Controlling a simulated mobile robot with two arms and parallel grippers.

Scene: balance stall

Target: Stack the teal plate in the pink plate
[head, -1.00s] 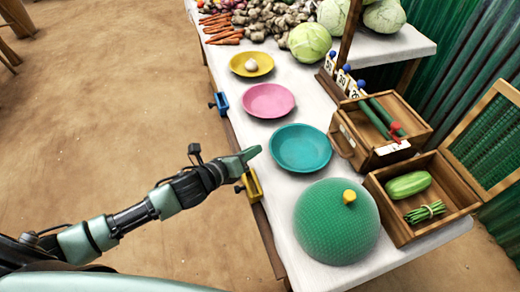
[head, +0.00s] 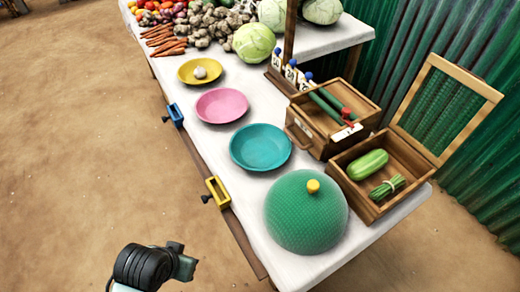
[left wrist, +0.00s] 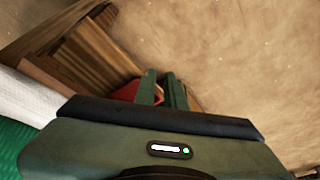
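The teal plate (head: 260,147) lies flat and empty on the white-topped stall table. The pink plate (head: 221,105) lies just beyond it, also empty and apart from it. My left gripper (head: 187,266) is low at the bottom of the head view, off the table's near side and away from both plates. In the left wrist view its two fingers (left wrist: 161,76) stand a narrow gap apart with nothing seen held. Neither plate is recognisable in that view. My right gripper is in neither view.
A yellow plate (head: 200,72) with a garlic bulb stands beyond the pink plate. A green dome (head: 306,214) with a yellow knob is near the teal plate. Wooden boxes (head: 318,143) stand to the right. Blue (head: 176,115) and yellow (head: 218,192) clamps sit on the table edge.

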